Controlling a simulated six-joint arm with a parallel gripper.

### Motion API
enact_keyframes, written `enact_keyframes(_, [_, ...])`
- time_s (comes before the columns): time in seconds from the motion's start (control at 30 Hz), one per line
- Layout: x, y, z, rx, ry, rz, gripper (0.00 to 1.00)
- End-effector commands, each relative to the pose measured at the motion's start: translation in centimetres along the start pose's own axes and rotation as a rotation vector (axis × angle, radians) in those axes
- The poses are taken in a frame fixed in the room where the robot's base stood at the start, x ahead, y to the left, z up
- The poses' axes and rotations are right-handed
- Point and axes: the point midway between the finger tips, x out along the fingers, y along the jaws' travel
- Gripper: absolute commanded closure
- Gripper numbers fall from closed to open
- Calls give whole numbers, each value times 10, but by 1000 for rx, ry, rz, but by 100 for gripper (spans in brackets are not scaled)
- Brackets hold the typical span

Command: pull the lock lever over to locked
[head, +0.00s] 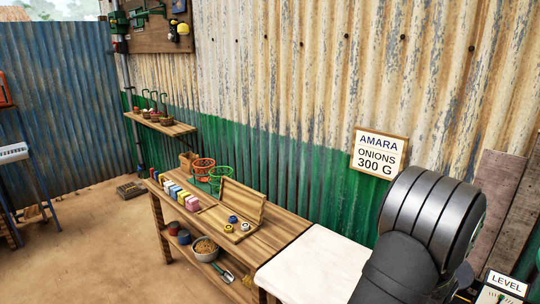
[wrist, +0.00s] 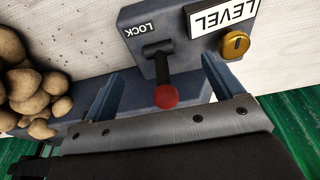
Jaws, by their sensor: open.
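The lock lever (wrist: 161,77) is a dark rod with a red ball knob (wrist: 166,96) on a grey housing marked LOCK (wrist: 142,27). In the wrist view the lever points down the picture, toward my gripper. My gripper (wrist: 160,88) is open, with one finger on each side of the lever and its red knob. The fingers look apart from the knob, with gaps on both sides. In the head view my arm covers most of the lower right, and the lever is hidden there.
A LEVEL sign (wrist: 223,14) and a brass knob (wrist: 234,45) sit right beside the lever. Brown onions or potatoes (wrist: 25,88) are heaped at the left of the wrist view. A wooden bench (head: 285,235) with blocks and a white top (head: 305,262) stands left of my arm.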

Motion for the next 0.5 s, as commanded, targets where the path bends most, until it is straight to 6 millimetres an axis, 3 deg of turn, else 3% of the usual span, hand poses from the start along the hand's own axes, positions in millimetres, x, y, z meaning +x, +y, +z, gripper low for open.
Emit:
enact_keyframes(0.03, [-1,0,0,1,3,1,25])
enact_keyframes(0.17, [-15,0,-4,16,32,7,50])
enact_keyframes(0.4, [-70,-1,-18,87,154,25,97])
enact_keyframes(0.5, [-92,-2,-21,116,202,29,100])
